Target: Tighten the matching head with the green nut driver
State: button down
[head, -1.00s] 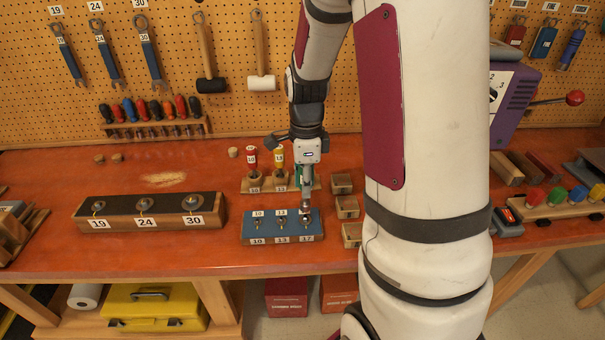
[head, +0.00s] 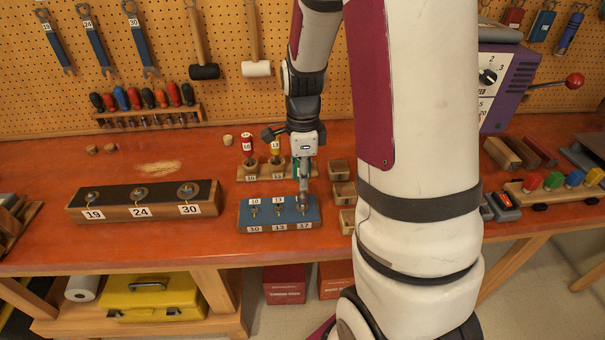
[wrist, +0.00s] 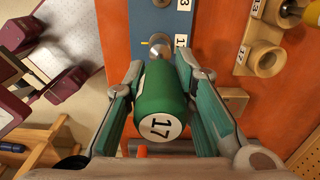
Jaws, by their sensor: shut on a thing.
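My gripper (head: 304,172) points down over the right end of the blue block (head: 262,219). In the wrist view my gripper (wrist: 160,70) is shut on the green nut driver (wrist: 158,95), whose handle end reads 17. The driver's metal shaft (head: 304,193) reaches down to the right-hand head, above the label 17 (head: 304,226). In the wrist view the driver's tip is at a round metal piece (wrist: 159,40); whether it is fully seated I cannot tell. The heads by 10 (head: 254,210) and 13 (head: 279,210) stand uncovered to the left.
A rack (head: 247,178) behind the block holds a red driver (head: 247,147) and a yellow driver (head: 275,150). Small wooden boxes (head: 343,192) stand close on the right. A long block (head: 150,211) labelled 19, 24, 30 lies left, with bare bench between.

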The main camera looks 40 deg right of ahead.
aim_at(303, 205)
jog(key=shift+f+b, duration=0.5)
jog(key=shift+f, duration=0.7)
dwell(0.5)
jog(key=m, duration=0.3)
jog(key=shift+m, duration=0.3)
jog(key=m+p, duration=0.2)
jog(key=m, duration=0.3)
jog(key=shift+s, duration=0.1)
jog(key=m+p, duration=0.2)
jog(key=m, duration=0.2)
jog(key=shift+f, duration=0.1)
jog(key=m, duration=0.4)
jog(key=shift+m+p, duration=0.3)
jog(key=shift+p, duration=0.05)
jog(key=shift+n, duration=0.4)
